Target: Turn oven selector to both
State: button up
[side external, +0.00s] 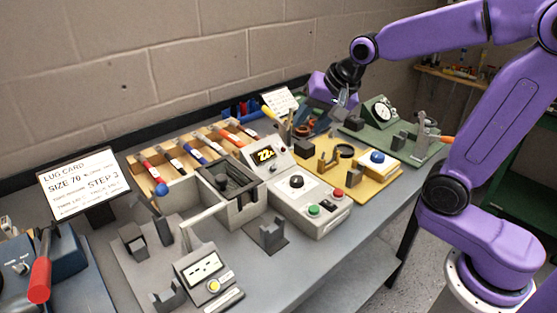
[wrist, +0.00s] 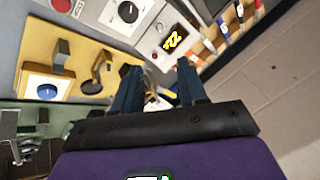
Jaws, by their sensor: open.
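The oven (side external: 250,200) is a grey box with a lit yellow display (side external: 265,154) and a sloped white control panel beside it. A round black selector knob (side external: 296,181) sits on that panel; it also shows at the top edge of the wrist view (wrist: 128,11). Its setting and labels are too small to read. My gripper (side external: 342,99) is above the back of the bench, behind and to the right of the panel, well apart from the knob. In the wrist view its two dark fingers (wrist: 159,80) are spread with nothing held between them.
Green (side external: 314,210) and red (side external: 338,193) buttons sit near the knob. A yellow board with a blue knob (side external: 377,158) lies to the right, and a green board with a dial gauge (side external: 381,112) beyond it.

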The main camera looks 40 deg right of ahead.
aim_at(274, 167)
jog(key=x, duration=1.7)
jog(key=shift+w+f, duration=0.1)
jog(key=shift+w, duration=0.1)
grip_shut()
